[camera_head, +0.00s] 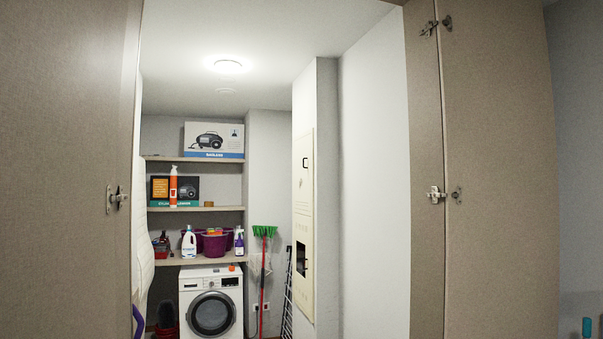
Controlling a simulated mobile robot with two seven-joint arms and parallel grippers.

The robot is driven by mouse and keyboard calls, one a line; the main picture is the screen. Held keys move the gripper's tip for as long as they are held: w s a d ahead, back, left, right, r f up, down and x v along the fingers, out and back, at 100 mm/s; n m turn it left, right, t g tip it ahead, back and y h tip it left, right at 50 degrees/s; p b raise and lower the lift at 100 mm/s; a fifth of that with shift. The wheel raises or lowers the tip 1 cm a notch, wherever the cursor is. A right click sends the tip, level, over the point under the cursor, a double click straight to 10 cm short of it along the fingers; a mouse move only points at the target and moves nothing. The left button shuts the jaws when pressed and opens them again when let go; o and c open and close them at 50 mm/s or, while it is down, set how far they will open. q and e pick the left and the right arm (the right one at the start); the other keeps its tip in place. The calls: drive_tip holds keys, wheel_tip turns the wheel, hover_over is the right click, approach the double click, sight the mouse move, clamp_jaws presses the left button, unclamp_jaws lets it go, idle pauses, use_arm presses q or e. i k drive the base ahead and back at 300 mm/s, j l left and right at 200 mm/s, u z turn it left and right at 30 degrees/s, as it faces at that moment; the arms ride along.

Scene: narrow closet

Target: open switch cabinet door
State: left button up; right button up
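The switch cabinet (303,215) is a tall, narrow cream panel on the right-hand wall, seen at a steep angle. Its upper door looks flush with the frame, with a small dark handle or latch (305,163) on it. A dark rectangular opening or window (302,258) shows in the lower part. I cannot tell which parts are separate doors. Neither gripper shows in this view.
Brown closet doors (70,170) (500,170) stand at left and right, framing the opening. Inside are a washing machine (211,302), loaded shelves (195,209), a green-headed broom (264,232) and a folded rack (288,295). The floor is mostly hidden.

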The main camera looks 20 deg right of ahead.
sight(303, 147)
drive_tip(key=i+l+z, duration=0.1)
drive_tip(key=i+l, duration=0.65)
drive_tip(key=i+l+z, duration=0.15)
drive_tip(key=i+l, duration=0.3)
drive_tip(key=i, duration=0.2)
drive_tip(key=i+u, duration=0.4)
drive_tip(key=i, duration=1.25)
